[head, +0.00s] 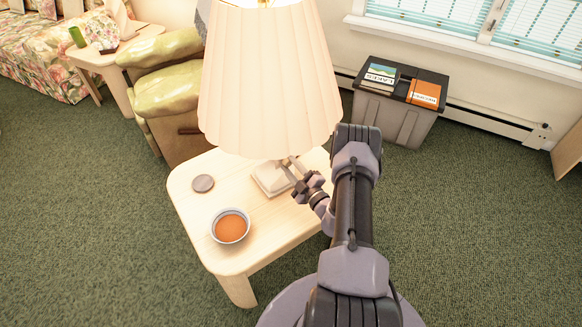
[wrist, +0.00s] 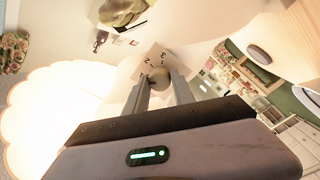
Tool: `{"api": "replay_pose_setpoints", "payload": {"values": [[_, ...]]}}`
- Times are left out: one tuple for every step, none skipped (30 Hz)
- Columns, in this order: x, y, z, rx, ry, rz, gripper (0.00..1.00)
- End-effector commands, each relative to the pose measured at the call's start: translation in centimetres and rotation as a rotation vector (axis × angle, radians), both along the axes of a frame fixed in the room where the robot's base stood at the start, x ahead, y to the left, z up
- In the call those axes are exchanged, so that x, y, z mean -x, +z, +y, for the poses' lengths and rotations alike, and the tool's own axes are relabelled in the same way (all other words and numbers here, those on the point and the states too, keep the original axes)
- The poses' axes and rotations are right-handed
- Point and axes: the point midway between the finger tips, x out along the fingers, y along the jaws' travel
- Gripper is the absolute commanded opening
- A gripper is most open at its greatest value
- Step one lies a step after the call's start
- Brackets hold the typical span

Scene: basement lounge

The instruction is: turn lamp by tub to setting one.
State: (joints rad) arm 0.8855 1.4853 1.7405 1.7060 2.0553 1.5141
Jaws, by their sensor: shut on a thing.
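The lamp (head: 268,80), with a pleated cream shade, stands on a pale wooden side table (head: 255,255). Its shade glows brightly at the left of the wrist view (wrist: 50,120). The lamp's square base (head: 270,180) is partly behind my gripper (head: 294,170). In the wrist view a round knob (wrist: 159,75) sits on a dial plate (wrist: 152,57) with small numbers. My gripper (wrist: 159,84) is shut on the knob, a finger on each side. I cannot tell which number the knob points to. The grey tub (head: 393,115) stands on the floor behind the table, to the right.
A bowl of orange contents (head: 230,226) and a grey disc (head: 203,183) are on the table left of the lamp base. Books (head: 424,93) lie on the tub's dark lid. A green-cushioned chair (head: 165,90) stands close behind the table. Carpet at left is clear.

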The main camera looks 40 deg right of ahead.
Motion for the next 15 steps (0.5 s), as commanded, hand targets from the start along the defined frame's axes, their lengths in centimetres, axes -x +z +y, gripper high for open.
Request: {"api": "replay_pose_setpoints", "payload": {"values": [[0.05, -0.08, -0.01, 0.005, -0.001, 0.001, 0.00], [0.05, -0.08, -0.01, 0.008, -0.001, 0.002, 0.00], [0.05, -0.07, 0.00, 0.011, -0.001, 0.002, 0.00], [0.06, -0.07, 0.00, 0.013, -0.001, 0.003, 0.00], [0.05, -0.07, 0.00, 0.014, -0.001, 0.003, 0.00], [0.05, -0.07, 0.00, 0.015, -0.001, 0.003, 0.00], [0.05, -0.07, 0.00, 0.015, -0.001, 0.003, 0.00], [0.05, -0.07, 0.00, 0.015, -0.001, 0.003, 0.00], [0.05, -0.07, 0.00, 0.015, -0.001, 0.003, 0.00], [0.05, -0.07, 0.00, 0.015, -0.001, 0.004, 0.00], [0.05, -0.07, 0.00, 0.015, -0.001, 0.004, 0.00], [0.06, -0.07, 0.00, 0.015, -0.001, 0.004, 0.00], [0.05, -0.07, 0.00, 0.015, -0.001, 0.003, 0.00], [0.05, -0.07, 0.00, 0.015, -0.001, 0.003, 0.00], [0.05, -0.07, 0.00, 0.014, -0.001, 0.003, 0.32]]}}
